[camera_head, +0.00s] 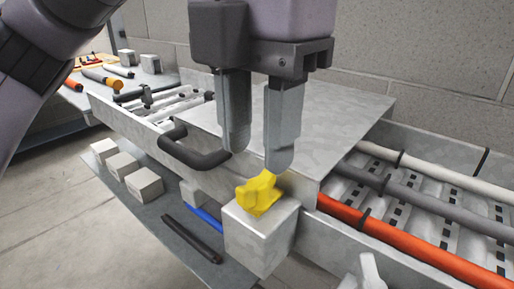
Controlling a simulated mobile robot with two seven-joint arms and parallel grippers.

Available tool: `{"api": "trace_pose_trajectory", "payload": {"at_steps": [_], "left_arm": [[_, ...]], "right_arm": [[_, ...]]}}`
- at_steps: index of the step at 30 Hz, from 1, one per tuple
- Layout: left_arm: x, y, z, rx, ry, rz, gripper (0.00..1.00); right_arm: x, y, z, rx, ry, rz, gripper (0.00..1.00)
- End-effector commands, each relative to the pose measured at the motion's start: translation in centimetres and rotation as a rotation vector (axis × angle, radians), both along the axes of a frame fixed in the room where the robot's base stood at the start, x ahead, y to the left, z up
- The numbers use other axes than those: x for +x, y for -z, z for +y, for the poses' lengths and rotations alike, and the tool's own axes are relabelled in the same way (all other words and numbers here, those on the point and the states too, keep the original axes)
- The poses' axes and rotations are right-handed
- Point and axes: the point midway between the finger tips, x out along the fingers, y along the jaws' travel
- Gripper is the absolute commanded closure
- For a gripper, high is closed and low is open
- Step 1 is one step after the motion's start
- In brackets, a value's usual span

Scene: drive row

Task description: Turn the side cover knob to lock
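A yellow knob (259,194) sits on top of a grey metal block (260,236) at the side of the conveyor-like frame. A flat grey metal cover (335,112) lies over the frame behind it. My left gripper (254,160) points down above the knob, its two fingers apart with a clear gap. The right fingertip is just above and behind the knob and overlaps it in the picture; I cannot tell whether they touch. The left finger is over the cover's edge by a black handle (190,150). My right gripper is not clearly in view.
Orange (400,245), grey and white cables run along the tray at the right. Several small grey blocks (144,184) and a black bar (190,240) lie on the lower shelf (170,207). A concrete block wall (420,45) stands behind. Open floor is at the left.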

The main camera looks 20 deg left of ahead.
Motion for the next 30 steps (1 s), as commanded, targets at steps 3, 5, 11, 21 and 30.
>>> {"api": "trace_pose_trajectory", "payload": {"at_steps": [3, 5, 11, 21, 30], "left_arm": [[0.0, -1.9, 0.0, -0.001, -0.002, -0.003, 0.61], [0.0, -2.5, 0.0, 0.0, 0.0, -0.002, 0.61], [0.0, -3.6, 0.0, 0.0, 0.001, -0.001, 0.61], [0.0, -3.7, 0.0, -0.001, 0.001, 0.0, 0.61], [0.0, -3.7, 0.0, -0.001, 0.001, 0.0, 0.61]], "right_arm": [[0.0, -0.5, 0.0, 0.0, 0.0, 0.0, 0.57], [0.0, -0.7, 0.0, 0.0, 0.0, 0.0, 0.57], [0.0, -0.9, 0.0, 0.0, 0.0, 0.0, 0.57], [0.0, -0.9, 0.0, 0.0, 0.0, 0.0, 0.57], [0.1, -0.9, 0.0, 0.0, 0.0, -0.001, 0.57]]}}
